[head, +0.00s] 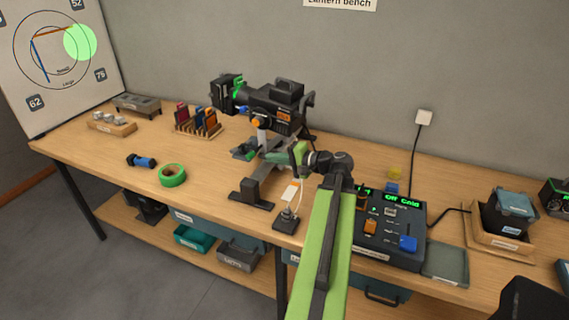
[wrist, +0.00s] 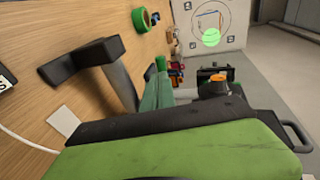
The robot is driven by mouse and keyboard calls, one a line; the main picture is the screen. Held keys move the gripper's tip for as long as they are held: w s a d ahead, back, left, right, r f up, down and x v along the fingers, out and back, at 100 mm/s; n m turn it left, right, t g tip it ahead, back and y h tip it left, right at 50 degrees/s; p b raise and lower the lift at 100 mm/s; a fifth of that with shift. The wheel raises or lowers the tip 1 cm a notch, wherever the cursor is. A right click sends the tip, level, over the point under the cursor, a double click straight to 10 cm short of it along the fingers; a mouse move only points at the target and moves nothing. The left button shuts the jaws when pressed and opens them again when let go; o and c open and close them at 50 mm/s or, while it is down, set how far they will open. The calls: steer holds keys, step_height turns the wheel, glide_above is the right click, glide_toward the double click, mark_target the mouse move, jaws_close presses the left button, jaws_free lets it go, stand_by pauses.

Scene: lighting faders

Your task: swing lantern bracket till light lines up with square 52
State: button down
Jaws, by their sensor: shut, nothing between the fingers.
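The black lantern (head: 275,108) sits on its stand at the middle of the bench, with an orange knob on its side. A grey bracket bar (head: 268,168) shows below it, partly hidden by my gripper. The light is a round green spot (head: 80,42) on the white board; it also shows in the wrist view (wrist: 211,37). Square 52 (head: 77,4) is at the board's top edge, above the spot and apart from it. My gripper (head: 277,156) is shut and empty, low beside the lantern's post; whether it touches the bracket I cannot tell.
Square 76 (head: 100,74) and square 62 (head: 36,103) are lower on the board (head: 20,75). Green tape (head: 172,175) and a blue torch (head: 142,161) lie left. A control desk (head: 392,228) stands right of my arm. The bench's left front is mostly clear.

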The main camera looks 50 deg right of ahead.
mark_target(252, 156)
steer(key=shift+b+x, duration=0.55)
steer(key=shift+x, duration=2.45)
steer(key=shift+x, duration=0.8)
steer(key=shift+r, duration=0.15)
